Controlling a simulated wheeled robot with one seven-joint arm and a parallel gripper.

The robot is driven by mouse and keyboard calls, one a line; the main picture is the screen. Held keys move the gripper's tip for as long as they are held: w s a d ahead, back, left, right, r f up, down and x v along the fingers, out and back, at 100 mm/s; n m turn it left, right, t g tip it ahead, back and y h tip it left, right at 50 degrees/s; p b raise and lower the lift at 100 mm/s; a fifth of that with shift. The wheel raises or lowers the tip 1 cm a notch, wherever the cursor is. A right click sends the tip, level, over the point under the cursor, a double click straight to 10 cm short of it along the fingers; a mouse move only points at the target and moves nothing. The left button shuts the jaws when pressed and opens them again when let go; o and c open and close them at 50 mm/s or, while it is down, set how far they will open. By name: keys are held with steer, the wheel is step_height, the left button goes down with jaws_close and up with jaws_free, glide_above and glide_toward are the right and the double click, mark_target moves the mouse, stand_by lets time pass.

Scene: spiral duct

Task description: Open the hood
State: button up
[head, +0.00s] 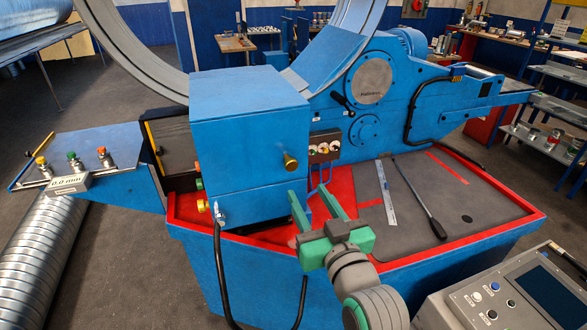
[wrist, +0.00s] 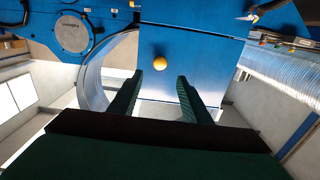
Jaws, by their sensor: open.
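The hood (head: 250,120) is a blue box-shaped cover on the machine, and it looks shut. A round brass knob (head: 290,162) sits on its right side. In the wrist view the knob (wrist: 160,63) stands out from the blue hood face (wrist: 190,45), just beyond the fingertips. My gripper (head: 313,204) has green fingers and is open and empty, in front of and below the knob in the head view. In the wrist view my gripper (wrist: 156,80) has its two fingers apart with the knob ahead of the gap, not touching it.
A large grey ring (head: 140,75) rises behind the hood. A red-edged tray (head: 440,205) holds a steel ruler (head: 386,195) and a black-handled lever (head: 420,198). A side panel with buttons (head: 75,162) is at left. A grey console (head: 510,295) stands at lower right.

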mark_target(292, 165)
steer(key=x, duration=1.1)
steer(key=shift+r, duration=0.1)
jaws_close()
